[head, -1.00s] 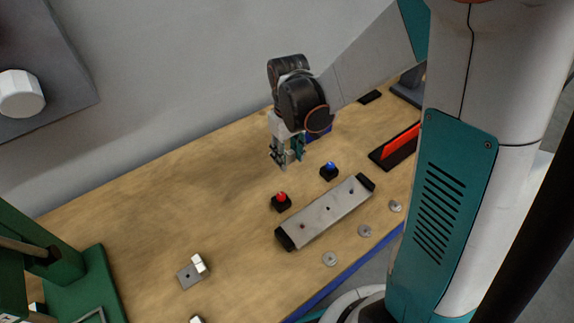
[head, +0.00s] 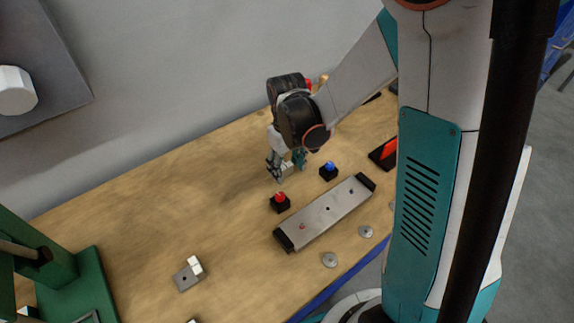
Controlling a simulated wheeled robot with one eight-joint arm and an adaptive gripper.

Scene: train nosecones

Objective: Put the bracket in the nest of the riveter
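A small grey L-shaped bracket (head: 185,277) with a pale upright block on its edge lies on the table at the lower left. The green riveter (head: 62,275) stands at the left edge, partly cut off. A grey frame (head: 90,318) at its foot may be the nest, but only its corner shows. My gripper (head: 285,170) points down over the table behind the red button, right of and farther back than the bracket. Its fingers are apart, with a small pale shape between them. I cannot tell whether that shape is held or is part of the gripper.
A long grey plate with black ends (head: 325,213) and several round discs (head: 330,260) lie nearer. A red part (head: 384,152) sits at the right. The table's left middle is clear.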

